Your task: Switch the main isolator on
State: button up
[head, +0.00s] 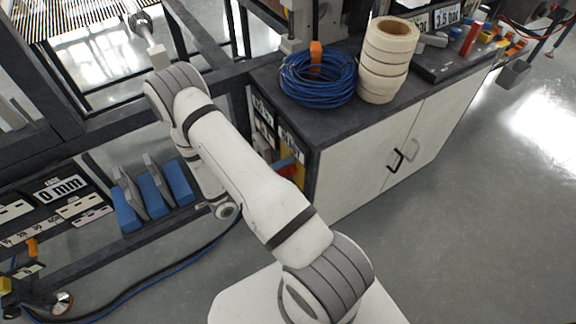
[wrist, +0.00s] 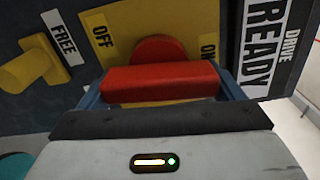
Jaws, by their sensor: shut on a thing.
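The main isolator has a red handle (wrist: 160,82) on a yellow plate (wrist: 185,25) in the wrist view. An OFF label (wrist: 102,35) is at the plate's upper left. An ON label (wrist: 208,47) at the right is partly hidden. My gripper (wrist: 158,88) is shut on the red handle, with one blue finger at each end of its bar. The bar lies level across the wrist picture; I cannot tell which label it points to. In the head view my gripper (head: 285,164) is at the cabinet's left side, and little of the handle shows.
A yellow knob (wrist: 25,70) beside a FREE label (wrist: 62,38) is left of the plate. A DRIVE READY label (wrist: 264,42) is at its right. A blue cable coil (head: 318,80) and tape rolls (head: 388,60) stand on the cabinet (head: 370,150). The floor at the right is clear.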

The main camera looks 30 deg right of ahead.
jog(key=shift+w+r+n+p, duration=0.2)
jog(key=shift+n+p, duration=0.1)
jog(key=shift+n, duration=0.3)
jog(key=shift+c, duration=0.2)
jog(key=shift+o, duration=0.2)
jog(key=shift+f, duration=0.1)
jog(key=o, duration=0.8)
jog(key=shift+c, duration=0.2)
jog(key=shift+s, duration=0.1)
